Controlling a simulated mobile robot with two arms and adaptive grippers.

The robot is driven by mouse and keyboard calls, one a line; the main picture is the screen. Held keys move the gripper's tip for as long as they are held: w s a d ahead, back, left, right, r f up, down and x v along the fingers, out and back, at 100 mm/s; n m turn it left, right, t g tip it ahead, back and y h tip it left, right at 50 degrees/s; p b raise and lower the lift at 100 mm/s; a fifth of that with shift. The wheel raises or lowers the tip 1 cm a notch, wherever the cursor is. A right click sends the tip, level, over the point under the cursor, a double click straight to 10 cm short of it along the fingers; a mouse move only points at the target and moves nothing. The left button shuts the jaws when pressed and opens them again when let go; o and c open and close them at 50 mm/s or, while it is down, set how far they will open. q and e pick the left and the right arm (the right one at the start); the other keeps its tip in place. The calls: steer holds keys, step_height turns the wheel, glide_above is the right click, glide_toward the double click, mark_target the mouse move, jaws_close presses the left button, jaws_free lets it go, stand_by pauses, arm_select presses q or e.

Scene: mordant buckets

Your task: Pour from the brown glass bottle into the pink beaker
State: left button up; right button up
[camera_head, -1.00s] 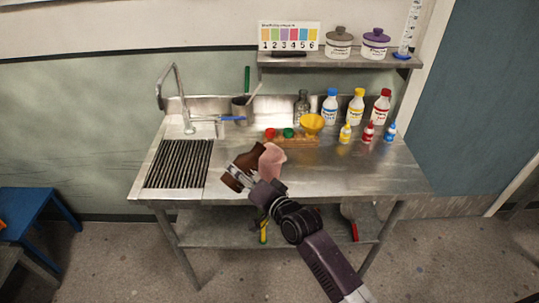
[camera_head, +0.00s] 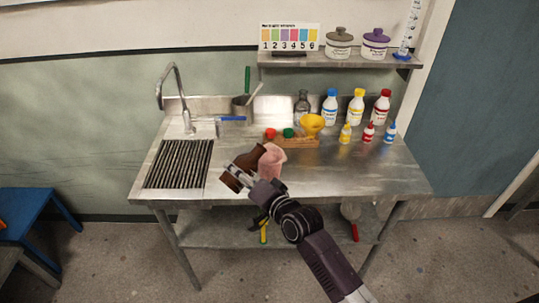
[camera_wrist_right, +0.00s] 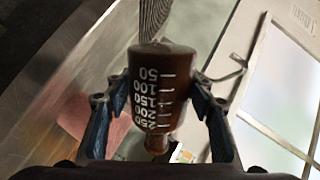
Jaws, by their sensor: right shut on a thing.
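The brown glass bottle (camera_head: 249,160) is strongly tilted above the front of the steel table, its upper right end close beside the rim of the pink beaker (camera_head: 272,164). My right gripper (camera_head: 238,176) is shut around the bottle. In the right wrist view, the bottle (camera_wrist_right: 160,75) sits between both fingers, with white volume marks and its neck toward the bottom of the picture. A blurred pink shape at left there looks like the beaker (camera_wrist_right: 82,115). No stream of liquid can be made out. My left gripper is not in view.
A wooden rack (camera_head: 298,142) with coloured caps and a yellow funnel (camera_head: 312,123) stands behind the beaker. Several bottles line the back right. A sink tap (camera_head: 182,100) and drain grid (camera_head: 180,164) are at left. The table's right front is clear.

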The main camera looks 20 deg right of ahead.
steer(key=shift+w+d+r, duration=0.1)
steer(key=shift+w+r, duration=0.05)
steer(key=shift+r, duration=0.05)
steer(key=shift+r, duration=0.15)
steer(key=shift+m, duration=0.3)
steer(key=shift+s+a+r, duration=0.2)
steer(key=shift+r, duration=0.05)
steer(key=shift+w+d+p, duration=0.15)
steer(key=shift+p, duration=0.15)
steer(key=shift+r+m, duration=0.1)
steer(key=shift+m, duration=0.2)
steer(key=shift+a+r, duration=0.15)
steer(key=shift+a, duration=0.05)
steer(key=shift+d, duration=0.1)
